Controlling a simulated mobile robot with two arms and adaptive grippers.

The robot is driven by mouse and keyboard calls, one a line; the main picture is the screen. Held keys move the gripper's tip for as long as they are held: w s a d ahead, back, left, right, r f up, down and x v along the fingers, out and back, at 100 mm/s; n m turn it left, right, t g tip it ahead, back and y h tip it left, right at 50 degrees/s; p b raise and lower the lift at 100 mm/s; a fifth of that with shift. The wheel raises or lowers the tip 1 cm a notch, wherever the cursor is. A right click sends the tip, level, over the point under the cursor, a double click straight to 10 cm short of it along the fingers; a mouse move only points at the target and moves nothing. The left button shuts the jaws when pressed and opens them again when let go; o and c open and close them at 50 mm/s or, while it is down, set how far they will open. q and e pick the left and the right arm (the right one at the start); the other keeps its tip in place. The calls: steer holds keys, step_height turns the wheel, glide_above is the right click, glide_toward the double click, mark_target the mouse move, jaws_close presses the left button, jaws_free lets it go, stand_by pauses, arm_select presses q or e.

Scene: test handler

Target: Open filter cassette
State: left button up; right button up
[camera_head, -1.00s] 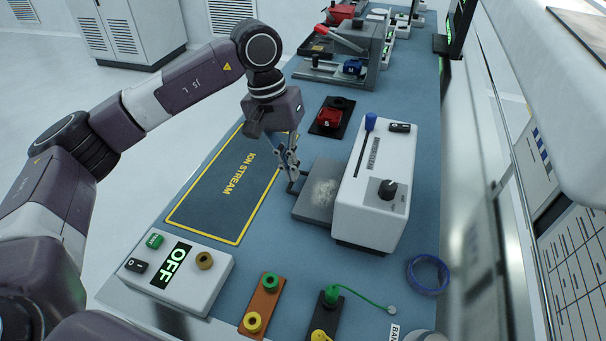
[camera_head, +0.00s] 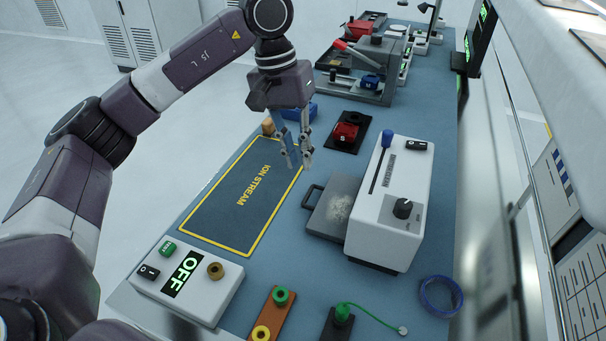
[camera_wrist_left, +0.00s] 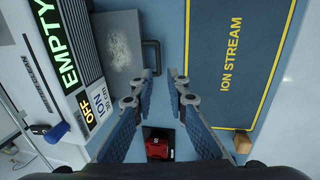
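The filter cassette appears to be the grey flat plate (camera_head: 337,207) with a dark handle (camera_head: 311,194), sticking out of the left side of a white unit (camera_head: 392,205). Its top bears a pale dusty patch. In the left wrist view the plate (camera_wrist_left: 118,45) and handle (camera_wrist_left: 152,56) show beside the white unit (camera_wrist_left: 62,50), whose display reads EMPTY and OFF. My left gripper (camera_head: 301,164) hangs above the table, behind the handle, and apart from it. In the left wrist view its fingers (camera_wrist_left: 163,73) are parted with nothing between them. My right gripper is not in view.
A yellow-framed ION STREAM mat (camera_head: 235,205) lies left of the cassette. A red block (camera_head: 345,133) on a black base stands behind. A control box reading OFF (camera_head: 205,290), a blue wrist-band coil (camera_head: 441,295) and a tan cube (camera_head: 268,126) are nearby.

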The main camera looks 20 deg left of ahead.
arm_select(q)
steer(key=shift+a+r, duration=0.2)
steer(key=shift+r, duration=0.95)
steer(key=shift+a+r, duration=0.2)
steer(key=shift+r, duration=0.9)
